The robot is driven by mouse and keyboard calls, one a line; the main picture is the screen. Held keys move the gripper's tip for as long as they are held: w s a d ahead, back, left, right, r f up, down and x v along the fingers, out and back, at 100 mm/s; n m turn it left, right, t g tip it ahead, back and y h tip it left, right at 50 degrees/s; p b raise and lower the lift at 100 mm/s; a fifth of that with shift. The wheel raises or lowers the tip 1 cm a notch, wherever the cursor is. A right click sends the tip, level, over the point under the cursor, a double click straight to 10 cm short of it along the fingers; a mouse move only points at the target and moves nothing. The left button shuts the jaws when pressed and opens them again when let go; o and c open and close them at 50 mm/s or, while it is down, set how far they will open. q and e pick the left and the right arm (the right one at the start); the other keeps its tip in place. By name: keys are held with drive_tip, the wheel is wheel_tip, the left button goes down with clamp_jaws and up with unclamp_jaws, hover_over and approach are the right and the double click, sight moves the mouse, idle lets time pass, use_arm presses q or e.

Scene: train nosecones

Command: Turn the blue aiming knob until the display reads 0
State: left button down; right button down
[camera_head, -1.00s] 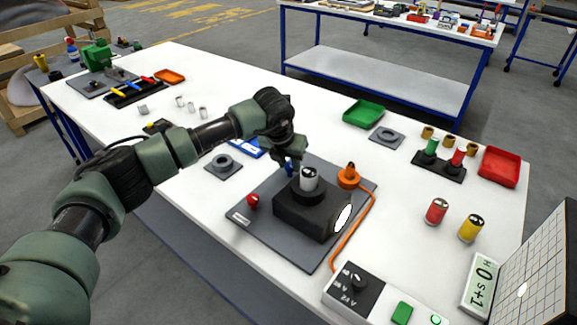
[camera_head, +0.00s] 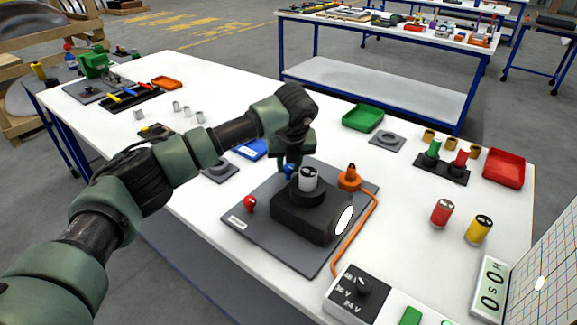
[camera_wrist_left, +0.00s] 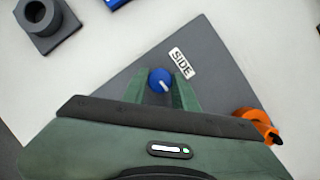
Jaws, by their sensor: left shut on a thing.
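The blue aiming knob (camera_head: 290,171) is on the far side of the black lamp housing (camera_head: 310,218), on a dark grey plate. My left gripper (camera_head: 288,160) reaches down to it from above. In the left wrist view the blue knob (camera_wrist_left: 160,80), with a white pointer line, sits between the fingers of my left gripper (camera_wrist_left: 160,92), shut on it. The tilted display (camera_head: 489,287) at the right appears to read H 0 and S 0. My right gripper is not in view.
A gridded board (camera_head: 550,270) with a white light spot stands at the right edge. A red knob (camera_head: 250,203) and an orange plug (camera_head: 350,177) with its cable flank the housing. A power box (camera_head: 358,293) stands in front. Red and yellow cylinders stand to the right.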

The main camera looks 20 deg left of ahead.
use_arm(q)
drive_tip(key=shift+r, duration=0.15)
drive_tip(key=c, duration=1.1)
unclamp_jaws()
drive_tip(key=b+v, duration=0.1)
drive_tip(key=v, duration=0.6)
drive_tip(key=shift+s+d+r, duration=0.1)
drive_tip(key=shift+r, duration=0.2)
